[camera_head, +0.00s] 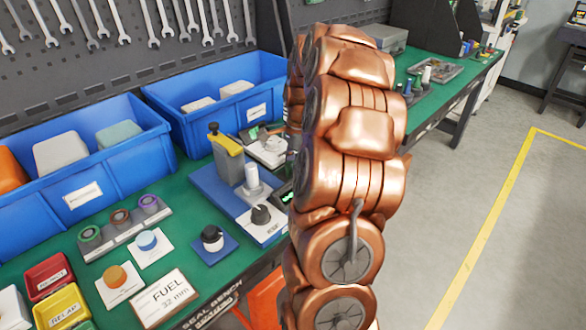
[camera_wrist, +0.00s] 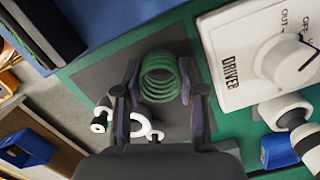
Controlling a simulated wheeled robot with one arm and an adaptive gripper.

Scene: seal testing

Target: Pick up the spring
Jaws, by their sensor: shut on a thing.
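The green coil spring (camera_wrist: 160,77) is in the wrist view, near the top middle, over a dark grey pad (camera_wrist: 100,75). My gripper (camera_wrist: 160,85) has a dark finger on each side of the spring and is shut on it. Whether the spring touches the pad or is clear of it, I cannot tell. In the head view my copper-coloured arm hides the gripper, and I cannot make out the spring there.
A white hook-like part (camera_wrist: 140,127) lies near the left finger. In the head view, blue bins (camera_head: 150,115) line the back of the green bench (camera_head: 195,275); a FUEL sign (camera_head: 165,297) lies in front.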

